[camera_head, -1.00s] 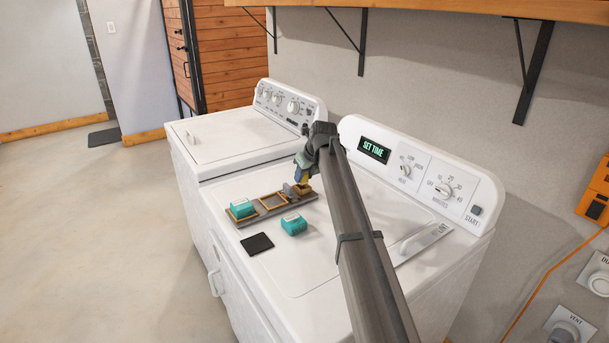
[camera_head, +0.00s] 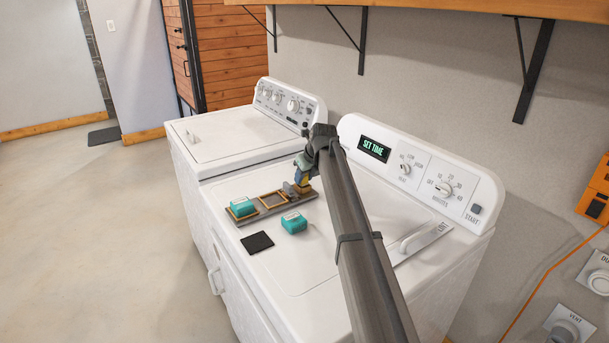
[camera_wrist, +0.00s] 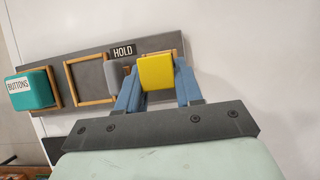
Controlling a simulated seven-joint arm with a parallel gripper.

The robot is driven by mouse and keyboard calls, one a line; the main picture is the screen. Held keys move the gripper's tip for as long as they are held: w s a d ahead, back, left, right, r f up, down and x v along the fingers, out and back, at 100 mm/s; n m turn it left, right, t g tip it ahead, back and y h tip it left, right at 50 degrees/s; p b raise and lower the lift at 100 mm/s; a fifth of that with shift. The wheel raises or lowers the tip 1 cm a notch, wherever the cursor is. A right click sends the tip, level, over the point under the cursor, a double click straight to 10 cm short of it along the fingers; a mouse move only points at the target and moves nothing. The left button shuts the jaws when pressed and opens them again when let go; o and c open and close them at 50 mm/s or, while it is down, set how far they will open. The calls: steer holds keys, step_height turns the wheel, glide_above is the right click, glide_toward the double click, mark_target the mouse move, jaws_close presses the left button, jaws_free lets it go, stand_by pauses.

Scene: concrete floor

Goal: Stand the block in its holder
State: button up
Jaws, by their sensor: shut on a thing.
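The yellow block (camera_wrist: 157,72) is held between the blue fingers of my gripper (camera_wrist: 158,84) in the wrist view. In the head view, my gripper (camera_head: 304,166) is low over the right end of the holder, with the yellow block (camera_head: 303,180) below it. The holder (camera_head: 268,211) is a long grey board with wooden frames. The block is upright at the right-hand frame, beside the HOLD label (camera_wrist: 123,52). My fingers hide much of that frame, so I cannot tell whether the block is fully seated. A grey piece (camera_wrist: 117,75) stands just left of the block.
A teal block (camera_wrist: 32,90) labelled BUTTONS sits in the left frame; the middle frame (camera_wrist: 90,75) is empty. Another teal block (camera_head: 294,222) and a dark square (camera_head: 257,242) lie in front of the holder on the white machine top (camera_head: 330,262). The control panel (camera_head: 410,170) rises behind.

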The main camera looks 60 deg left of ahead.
steer(key=shift+f, duration=0.5)
steer(key=o, duration=1.2)
steer(key=v, duration=1.3)
steer(key=shift+d+r, duration=0.2)
steer(key=shift+r, duration=0.15)
